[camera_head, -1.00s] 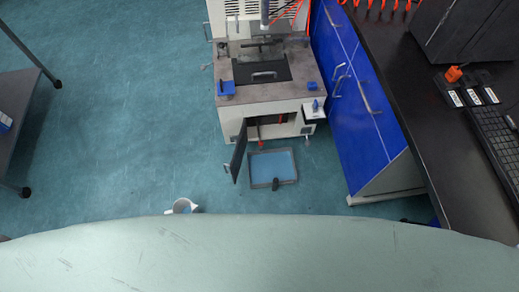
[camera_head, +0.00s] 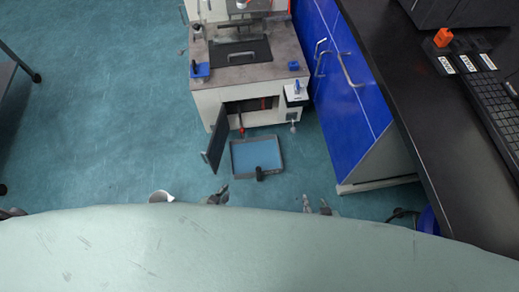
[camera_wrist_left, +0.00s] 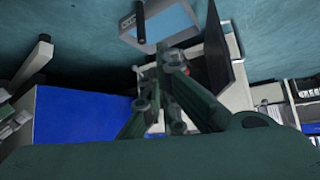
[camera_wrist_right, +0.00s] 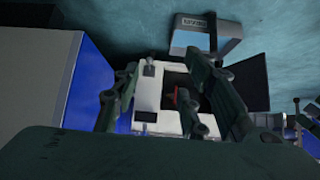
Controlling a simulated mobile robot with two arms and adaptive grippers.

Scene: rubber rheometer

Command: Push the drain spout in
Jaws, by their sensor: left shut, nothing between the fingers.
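The machine (camera_head: 245,74) stands ahead with its low front cabinet open. A small red-ended part (camera_head: 241,131), possibly the drain spout, sticks out at the bottom of the opening. Red also shows inside the opening in the right wrist view (camera_wrist_right: 172,100). My left gripper (camera_head: 217,196) is shut and empty, on the near side of the tray's left corner. My right gripper (camera_head: 318,207) is open and empty, right of the tray. Both are apart from the machine.
The dark cabinet door (camera_head: 215,140) stands open on the left of the opening. Blue cabinets (camera_head: 345,90) and a black counter (camera_head: 400,85) border the right.

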